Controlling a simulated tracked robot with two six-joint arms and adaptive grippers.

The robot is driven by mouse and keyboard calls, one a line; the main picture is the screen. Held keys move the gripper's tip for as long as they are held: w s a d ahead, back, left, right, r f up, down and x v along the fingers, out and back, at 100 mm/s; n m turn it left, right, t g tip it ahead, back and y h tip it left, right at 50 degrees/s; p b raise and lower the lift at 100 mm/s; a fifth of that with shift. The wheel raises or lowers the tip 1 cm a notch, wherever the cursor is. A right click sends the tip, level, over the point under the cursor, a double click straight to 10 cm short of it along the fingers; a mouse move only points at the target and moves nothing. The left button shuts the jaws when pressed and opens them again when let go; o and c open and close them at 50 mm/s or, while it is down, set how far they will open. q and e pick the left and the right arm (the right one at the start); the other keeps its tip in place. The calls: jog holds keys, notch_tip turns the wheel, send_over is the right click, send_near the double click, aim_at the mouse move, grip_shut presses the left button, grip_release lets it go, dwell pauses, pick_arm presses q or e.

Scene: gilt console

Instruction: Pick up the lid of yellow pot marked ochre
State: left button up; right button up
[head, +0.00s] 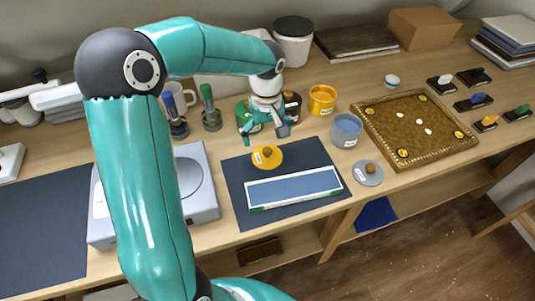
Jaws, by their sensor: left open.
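The yellow pot (322,98) stands uncovered on the table right of my left gripper, with a small label on its front. A yellow lid (272,163) with a brown knob and a white label lies flat on the dark mat (236,180). My left gripper (264,138) is open and points down just behind and above the yellow lid, apart from its knob as far as I can tell. My left arm comes in large from the left. My right gripper does not show.
A blue pot (346,130) and its grey-blue lid (368,173) are at the right. A green pot (243,112) and a dark pot (292,106) stand behind the gripper. A framed panel (293,187) lies before the lid. A gilt tray (461,151) is farther right.

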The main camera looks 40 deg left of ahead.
aim_at(268, 150)
pick_arm(q)
jog(key=shift+w+f+p, duration=0.1)
jog(key=shift+f+p, duration=0.4)
jog(key=shift+f, duration=2.65)
jog(key=shift+d, duration=0.1)
grip_shut()
